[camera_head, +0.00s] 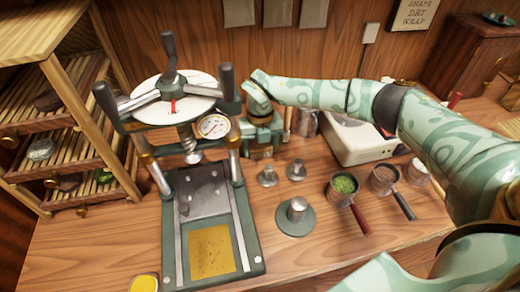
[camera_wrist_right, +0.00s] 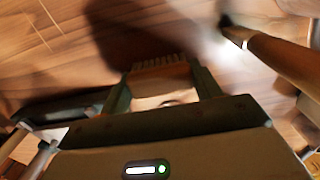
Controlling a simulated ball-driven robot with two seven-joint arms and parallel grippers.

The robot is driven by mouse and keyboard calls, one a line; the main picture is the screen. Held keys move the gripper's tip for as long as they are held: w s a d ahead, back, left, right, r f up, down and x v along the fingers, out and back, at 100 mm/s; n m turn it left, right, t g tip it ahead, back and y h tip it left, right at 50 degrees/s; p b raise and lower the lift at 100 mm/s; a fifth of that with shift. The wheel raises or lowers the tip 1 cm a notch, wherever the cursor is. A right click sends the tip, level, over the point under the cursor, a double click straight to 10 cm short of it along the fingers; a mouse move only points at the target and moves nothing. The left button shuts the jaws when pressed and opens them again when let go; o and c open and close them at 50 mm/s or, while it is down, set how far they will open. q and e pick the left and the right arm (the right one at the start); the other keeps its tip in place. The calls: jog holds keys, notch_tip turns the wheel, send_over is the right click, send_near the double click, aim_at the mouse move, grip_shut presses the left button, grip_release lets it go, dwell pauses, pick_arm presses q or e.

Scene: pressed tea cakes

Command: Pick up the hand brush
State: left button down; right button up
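My right gripper (camera_head: 262,150) is behind and to the right of the press in the head view, pointing down over the back of the table. In the right wrist view, my right gripper (camera_wrist_right: 163,88) has its two fingers against both sides of the hand brush (camera_wrist_right: 160,78). In the head view I cannot make out the brush. My left gripper is not in view.
The press (camera_head: 195,185) stands close left of my right gripper. Small metal weights (camera_head: 268,176) stand in front of it. A white scale-like box (camera_head: 355,140) is to the right, with handled cups (camera_head: 343,186) before it. A slatted rack (camera_head: 75,110) stands far left.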

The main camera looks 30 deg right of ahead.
aim_at(261, 146)
jog(key=shift+c, duration=0.5)
jog(key=shift+r, duration=0.25)
jog(key=r, duration=0.1)
jog(key=r+p, duration=0.1)
jog(key=r, duration=0.1)
jog(key=shift+s+r+p, duration=0.25)
jog(key=shift+r+p, duration=0.1)
jog(key=shift+r, duration=0.05)
jog(key=s+a+r+p, duration=0.1)
jog(key=s+r+p, duration=0.1)
jog(key=s+r, duration=0.2)
jog(key=s+a+r+p, duration=0.1)
jog(key=s+r, duration=0.3)
jog(key=s, duration=0.5)
jog(key=shift+s+r+p, duration=0.2)
jog(key=shift+r+p, duration=0.15)
jog(key=shift+o, duration=0.5)
